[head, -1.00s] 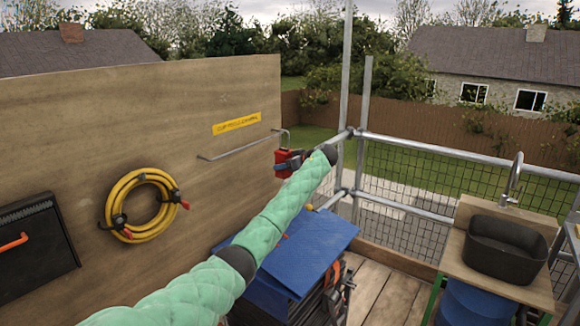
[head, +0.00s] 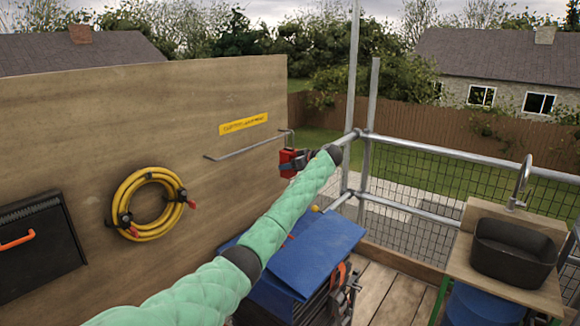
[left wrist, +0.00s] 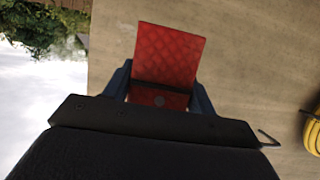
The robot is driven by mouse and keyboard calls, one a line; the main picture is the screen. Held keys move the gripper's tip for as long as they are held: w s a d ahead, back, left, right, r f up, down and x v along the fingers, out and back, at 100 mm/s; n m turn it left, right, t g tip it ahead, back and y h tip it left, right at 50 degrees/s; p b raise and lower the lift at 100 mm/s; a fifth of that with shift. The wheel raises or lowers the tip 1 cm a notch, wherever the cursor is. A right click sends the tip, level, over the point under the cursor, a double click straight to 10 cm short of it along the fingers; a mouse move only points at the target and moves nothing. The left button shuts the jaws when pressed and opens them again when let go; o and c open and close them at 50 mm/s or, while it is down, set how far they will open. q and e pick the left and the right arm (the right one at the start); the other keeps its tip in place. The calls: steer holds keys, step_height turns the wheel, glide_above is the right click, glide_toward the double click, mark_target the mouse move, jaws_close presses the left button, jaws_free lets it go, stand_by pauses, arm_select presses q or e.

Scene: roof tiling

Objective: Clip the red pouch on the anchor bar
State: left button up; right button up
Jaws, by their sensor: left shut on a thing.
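The red pouch (head: 288,158) is at the end of my green left arm, just below the right end of the anchor bar in the head view. My left gripper (head: 301,162) is shut on the pouch. In the left wrist view the pouch (left wrist: 170,55) stands out beyond the dark jaws (left wrist: 160,98), its quilted red face showing. The anchor bar (head: 243,147) is a thin grey metal rail on the wooden board, under a yellow label. I cannot tell whether the pouch touches the bar. The pouch's clip cannot be made out. My right gripper is out of view.
A yellow hose coil (head: 148,203) and a black box (head: 38,252) with an orange handle are on the board (head: 90,130). A blue-covered stack (head: 325,250) stands under my arm. Scaffold rails (head: 440,146) and a sink (head: 513,250) are to the right.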

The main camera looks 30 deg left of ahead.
arm_select(q)
steer(key=shift+a, duration=0.25)
steer(key=shift+a+b, duration=0.35)
steer(key=shift+b, duration=0.05)
steer(key=shift+a+b, duration=0.3)
steer(key=shift+a, duration=0.15)
stand_by(0.3)
